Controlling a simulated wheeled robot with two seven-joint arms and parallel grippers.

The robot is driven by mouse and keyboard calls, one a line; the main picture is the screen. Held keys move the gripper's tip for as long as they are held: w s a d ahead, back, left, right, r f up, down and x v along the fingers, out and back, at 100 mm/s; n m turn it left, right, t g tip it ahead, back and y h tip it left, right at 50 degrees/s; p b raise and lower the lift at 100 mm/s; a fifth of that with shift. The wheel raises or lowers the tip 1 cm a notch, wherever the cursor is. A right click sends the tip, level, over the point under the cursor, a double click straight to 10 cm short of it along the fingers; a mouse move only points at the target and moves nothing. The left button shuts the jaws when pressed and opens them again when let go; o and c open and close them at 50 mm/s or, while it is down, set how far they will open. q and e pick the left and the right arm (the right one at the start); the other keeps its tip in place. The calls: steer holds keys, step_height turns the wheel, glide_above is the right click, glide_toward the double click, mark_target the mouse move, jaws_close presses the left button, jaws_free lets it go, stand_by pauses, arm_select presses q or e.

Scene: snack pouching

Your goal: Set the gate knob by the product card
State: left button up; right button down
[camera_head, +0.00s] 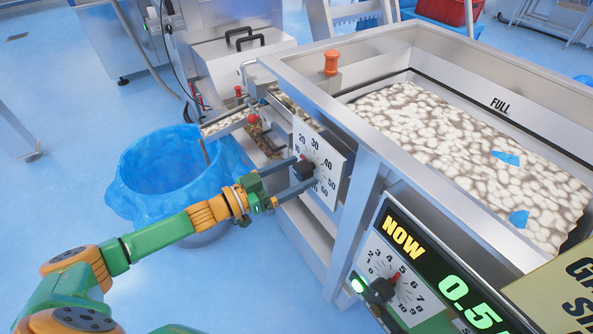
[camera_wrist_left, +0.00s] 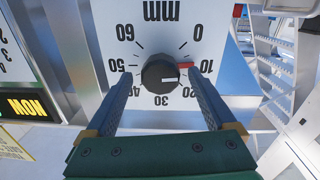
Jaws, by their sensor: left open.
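The gate knob (camera_head: 307,168) is black with a red pointer, on a white dial plate (camera_head: 330,160) marked 0 to 60 mm. In the left wrist view the knob (camera_wrist_left: 159,74) shows upside down, its red pointer near 10. My left gripper (camera_head: 307,172) is open, one finger on each side of the knob; in the left wrist view (camera_wrist_left: 160,78) gaps show between fingers and knob. A cream card (camera_head: 560,290) with large dark letters is cut off at the lower right; its full text cannot be read. My right gripper is out of view.
A second dial (camera_head: 408,285), numbered to 10, sits beside a green "NOW" display (camera_head: 455,275) reading about 0.5. A hopper (camera_head: 460,150) of pale pieces with blue scraps stands behind. A blue-lined bin (camera_head: 165,170) is at left.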

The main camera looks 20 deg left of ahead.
arm_select(q)
steer(key=shift+w+d, duration=0.2)
steer(key=shift+w, duration=0.15)
steer(key=shift+s, duration=0.1)
steer(key=c, duration=1.4)
steer(key=m+p, duration=0.1)
steer(key=m, duration=0.3)
steer(key=shift+m, duration=0.3)
steer(key=shift+m+y+p, duration=0.3)
steer(key=shift+m+p, duration=0.1)
steer(key=shift+m, duration=2.1)
